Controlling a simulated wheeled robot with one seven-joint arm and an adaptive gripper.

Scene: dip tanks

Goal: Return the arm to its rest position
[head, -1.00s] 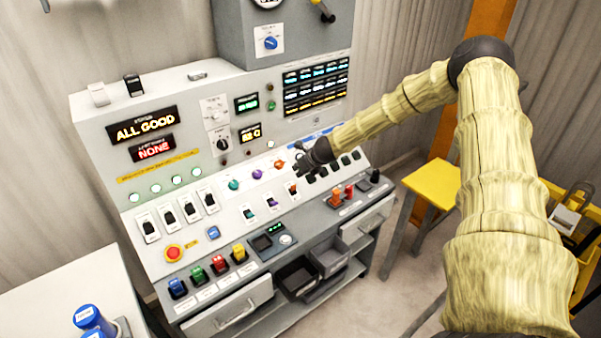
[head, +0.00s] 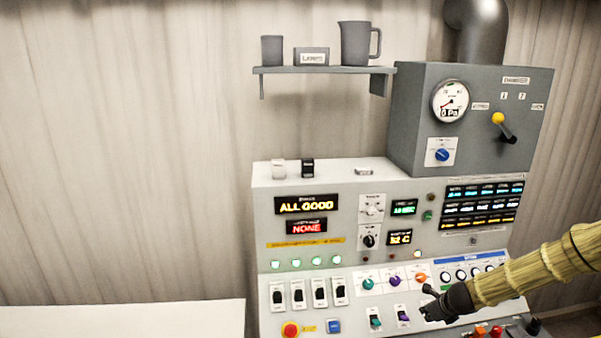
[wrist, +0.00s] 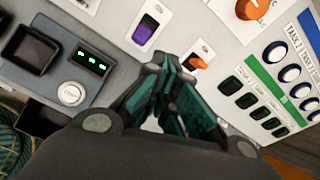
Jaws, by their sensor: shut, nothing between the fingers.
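My gripper (head: 436,305) is at the end of my yellowish arm, in front of the lower face of the control console (head: 262,225) in the head view. In the wrist view my gripper (wrist: 170,95) has its dark fingers together with nothing between them. Its tips are close to the panel, near an orange-tipped switch (wrist: 194,63) and a purple switch (wrist: 145,30). I cannot tell whether the fingers touch the panel.
A grey box (head: 420,110) with a gauge (head: 450,101) and a yellow-knobbed lever (head: 503,126) stands on the console. A shelf (head: 325,70) holds a jug (head: 356,44). A white table top (head: 120,318) is at lower left. The wall area at left is clear.

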